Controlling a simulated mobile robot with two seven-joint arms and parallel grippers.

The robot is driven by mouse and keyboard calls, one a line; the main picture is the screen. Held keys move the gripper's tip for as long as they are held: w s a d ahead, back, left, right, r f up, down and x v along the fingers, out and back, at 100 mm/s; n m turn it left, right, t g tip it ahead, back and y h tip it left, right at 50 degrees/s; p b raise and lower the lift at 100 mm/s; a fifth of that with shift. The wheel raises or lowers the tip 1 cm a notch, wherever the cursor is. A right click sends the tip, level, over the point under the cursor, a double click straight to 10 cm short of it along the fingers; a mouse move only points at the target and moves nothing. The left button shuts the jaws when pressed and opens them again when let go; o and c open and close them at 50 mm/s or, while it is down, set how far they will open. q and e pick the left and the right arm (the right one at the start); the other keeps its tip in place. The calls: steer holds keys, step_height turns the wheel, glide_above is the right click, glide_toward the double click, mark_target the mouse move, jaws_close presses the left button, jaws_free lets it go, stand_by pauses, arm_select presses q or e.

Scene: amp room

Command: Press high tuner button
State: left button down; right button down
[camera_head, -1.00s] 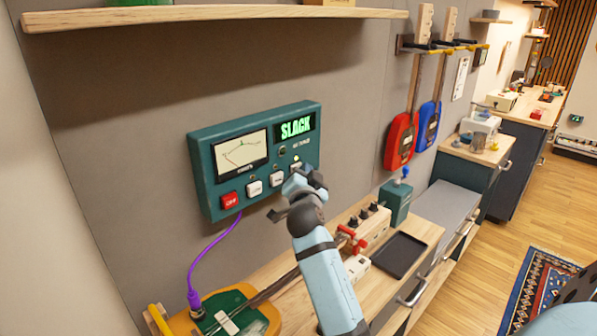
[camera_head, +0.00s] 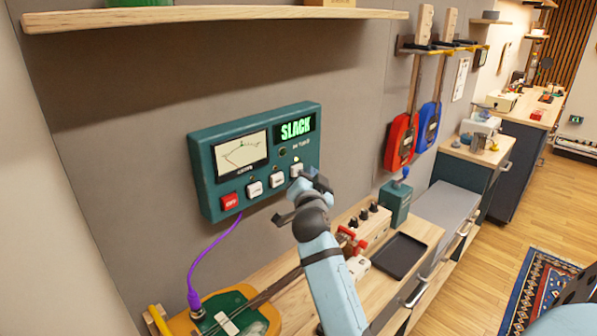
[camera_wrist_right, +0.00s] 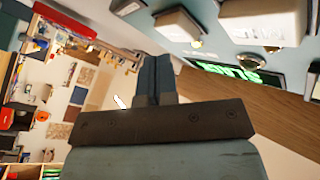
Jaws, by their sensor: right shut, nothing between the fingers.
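The teal tuner box (camera_head: 230,190) hangs on the wall, with a needle meter (camera_head: 241,154) and a green display (camera_head: 295,129) reading "SLACK". Along its lower front are a red button (camera_head: 230,201) and white buttons whose labels are too small to read. The rightmost white button (camera_head: 297,170) shows just above my right gripper (camera_head: 318,188), with a lit lamp above it. My right gripper is shut and empty, close in front of the box's lower right. In the right wrist view its closed fingers (camera_wrist_right: 157,78) lie below white buttons (camera_wrist_right: 181,25). My left gripper is out of view.
A guitar (camera_head: 250,316) lies on the bench below, joined to the box by a purple cable (camera_head: 205,252). A teal box with a blue-knobbed lever (camera_head: 395,205) and a black tray (camera_head: 400,254) stand right of my arm. A wooden shelf (camera_head: 210,14) is above.

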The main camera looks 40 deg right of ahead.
steer(key=s, duration=0.5)
steer(key=shift+d+p, duration=0.15)
steer(key=shift+p, duration=0.15)
steer(key=shift+f, duration=0.2)
